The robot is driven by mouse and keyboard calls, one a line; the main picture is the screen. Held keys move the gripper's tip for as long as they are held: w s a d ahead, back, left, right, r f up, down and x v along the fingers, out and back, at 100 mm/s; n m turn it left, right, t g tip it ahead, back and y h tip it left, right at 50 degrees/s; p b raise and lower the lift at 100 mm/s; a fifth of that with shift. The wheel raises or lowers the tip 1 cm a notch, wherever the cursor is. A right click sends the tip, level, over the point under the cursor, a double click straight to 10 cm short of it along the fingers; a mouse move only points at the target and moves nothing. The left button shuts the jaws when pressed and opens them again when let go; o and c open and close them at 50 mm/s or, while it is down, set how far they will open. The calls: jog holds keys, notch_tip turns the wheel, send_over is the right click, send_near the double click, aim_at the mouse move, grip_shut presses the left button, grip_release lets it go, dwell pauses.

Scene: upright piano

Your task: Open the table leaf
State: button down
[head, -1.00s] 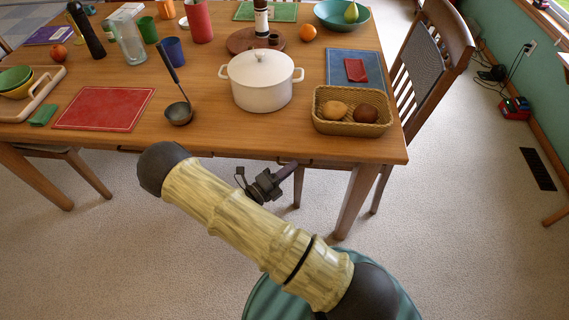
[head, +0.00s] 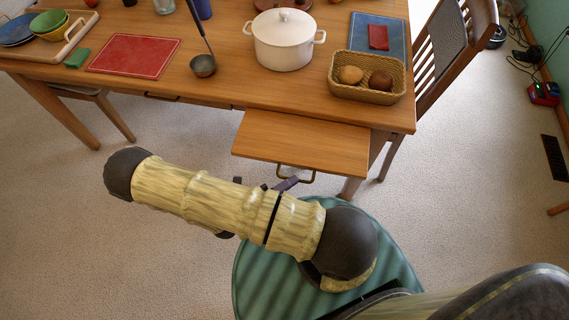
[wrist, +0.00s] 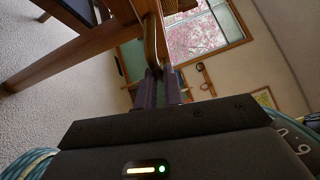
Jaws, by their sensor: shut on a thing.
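The wooden table leaf (head: 302,141) sticks out from under the front right edge of the table (head: 232,97). It is a flat, bare board, level and a little below the tabletop. A brass-coloured loop handle (head: 313,177) hangs at its front edge. My gripper (head: 292,183) is at this handle, partly hidden behind my arm in the head view. In the wrist view my gripper (wrist: 162,88) has its dark fingers shut on the handle (wrist: 152,45), which rises from between them.
A white pot (head: 284,42), a ladle (head: 203,65), a red mat (head: 134,56) and a bread basket (head: 366,78) stand on the tabletop. A chair (head: 445,60) stands at the right. The carpet (head: 60,230) at left is clear.

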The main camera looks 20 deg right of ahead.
jog(key=s+a, duration=0.4)
jog(key=s, duration=0.2)
jog(key=shift+a, duration=0.25)
jog(key=c, duration=1.8)
grip_release()
jog(key=b+v, duration=0.1)
jog(key=v, duration=1.6)
jog(key=shift+a+b, duration=0.25)
jog(key=shift+b, duration=0.05)
